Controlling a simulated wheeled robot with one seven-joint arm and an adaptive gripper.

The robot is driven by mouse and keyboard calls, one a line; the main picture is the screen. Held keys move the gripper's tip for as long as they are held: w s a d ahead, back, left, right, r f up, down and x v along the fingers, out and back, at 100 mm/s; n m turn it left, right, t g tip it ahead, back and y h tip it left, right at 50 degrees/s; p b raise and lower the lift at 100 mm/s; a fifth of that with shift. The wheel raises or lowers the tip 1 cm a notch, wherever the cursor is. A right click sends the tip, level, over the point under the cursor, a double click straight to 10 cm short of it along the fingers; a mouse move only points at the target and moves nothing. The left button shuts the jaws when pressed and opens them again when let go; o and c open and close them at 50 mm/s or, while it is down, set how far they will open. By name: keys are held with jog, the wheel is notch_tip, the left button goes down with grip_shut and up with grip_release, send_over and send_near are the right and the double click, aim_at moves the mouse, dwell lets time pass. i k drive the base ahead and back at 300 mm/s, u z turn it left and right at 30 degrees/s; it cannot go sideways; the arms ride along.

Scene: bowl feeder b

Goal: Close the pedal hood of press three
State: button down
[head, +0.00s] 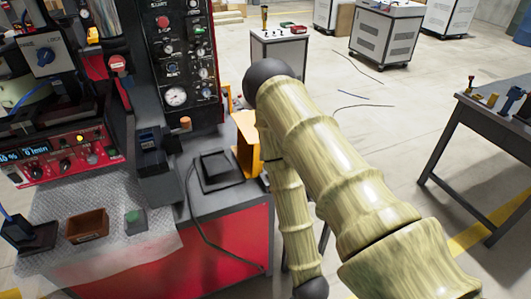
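A machine with a black control panel (180,60) of buttons and gauges stands at the upper left; I cannot tell whether it is press three. A yellow angled part (246,142) shows beside the bench, partly hidden by my arm; it may be the pedal hood, but I cannot tell whether it is open. A flat black box (216,170) with a cable lies on the bench top. My arm crosses the middle, bends at a dark joint and runs down past the bench's right side. My gripper is out of view below the picture.
The red-sided bench (228,240) fills the lower left, holding a brown bin (87,226) and a small green-topped box (136,220). A dark table (490,122) stands at the right. Grey cabinets (387,32) stand behind. Open floor lies between, with thin cables.

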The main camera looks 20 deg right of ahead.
aim_at(247, 149)
jog(key=u, duration=1.7)
jog(key=k, duration=1.45)
jog(key=z, duration=1.65)
jog(key=i, duration=0.5)
jog(key=z, duration=0.05)
